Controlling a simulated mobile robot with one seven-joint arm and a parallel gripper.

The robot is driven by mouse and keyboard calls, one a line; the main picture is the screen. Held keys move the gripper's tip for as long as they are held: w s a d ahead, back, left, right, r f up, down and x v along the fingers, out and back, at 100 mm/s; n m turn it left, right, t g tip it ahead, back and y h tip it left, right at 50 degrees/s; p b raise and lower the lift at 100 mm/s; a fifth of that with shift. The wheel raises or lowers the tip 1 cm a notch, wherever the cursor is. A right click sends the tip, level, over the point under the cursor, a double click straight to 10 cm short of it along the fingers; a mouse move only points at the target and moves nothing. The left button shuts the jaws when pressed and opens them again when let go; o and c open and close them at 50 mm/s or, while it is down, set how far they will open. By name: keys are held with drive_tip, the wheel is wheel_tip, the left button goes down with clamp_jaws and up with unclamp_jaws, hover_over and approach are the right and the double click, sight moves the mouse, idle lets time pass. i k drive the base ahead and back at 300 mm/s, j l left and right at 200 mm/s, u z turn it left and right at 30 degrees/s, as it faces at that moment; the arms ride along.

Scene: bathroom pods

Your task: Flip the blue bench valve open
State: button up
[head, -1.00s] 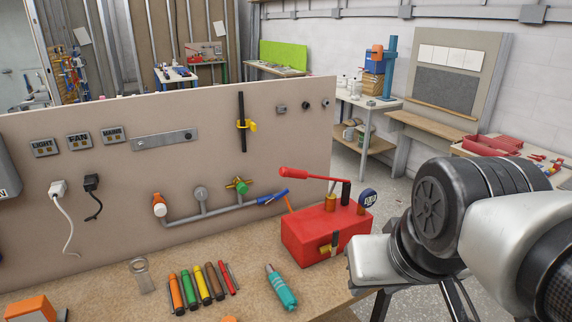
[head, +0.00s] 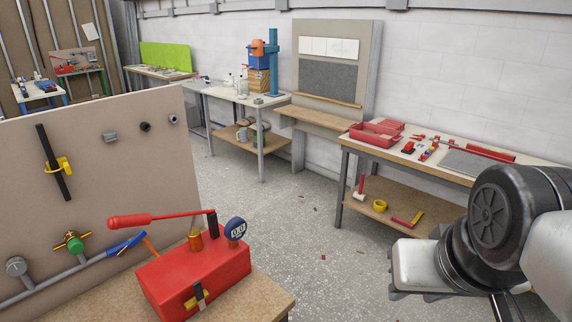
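The blue valve handle (head: 126,243) sits at the right end of the grey pipe (head: 55,281), low on the tan panel (head: 95,160). It slants up to the right, roughly in line with the pipe. A green valve with a yellow handle (head: 75,243) and a round gauge (head: 17,267) are on the same pipe to its left. My arm shows at the right edge, well apart from the blue handle. My gripper's fingers are not in view.
A red pump box (head: 190,278) with a long red lever and blue dial stands on the bench (head: 268,297), close right of the blue handle. Open floor (head: 290,225) lies beyond. A workbench with a red tray (head: 372,138) stands at the right.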

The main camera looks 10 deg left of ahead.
sight(142, 234)
drive_tip(key=i+l+z, duration=0.65)
drive_tip(key=i+z, duration=0.35)
drive_tip(key=i+u, duration=0.3)
drive_tip(key=u, duration=0.2)
drive_tip(key=i+u, duration=0.45)
drive_tip(key=i+l+u, duration=0.1)
drive_tip(key=u, duration=0.4)
drive_tip(key=i+u, duration=0.2)
drive_tip(key=u, duration=0.2)
drive_tip(key=i+u, duration=0.2)
drive_tip(key=u, duration=0.2)
drive_tip(key=i+l+u, duration=0.15)
drive_tip(key=u, duration=0.25)
drive_tip(key=i+l+u, duration=0.15)
drive_tip(key=u, duration=0.2)
drive_tip(key=i+l+u, duration=0.35)
drive_tip(key=u, duration=0.2)
drive_tip(key=i, duration=0.1)
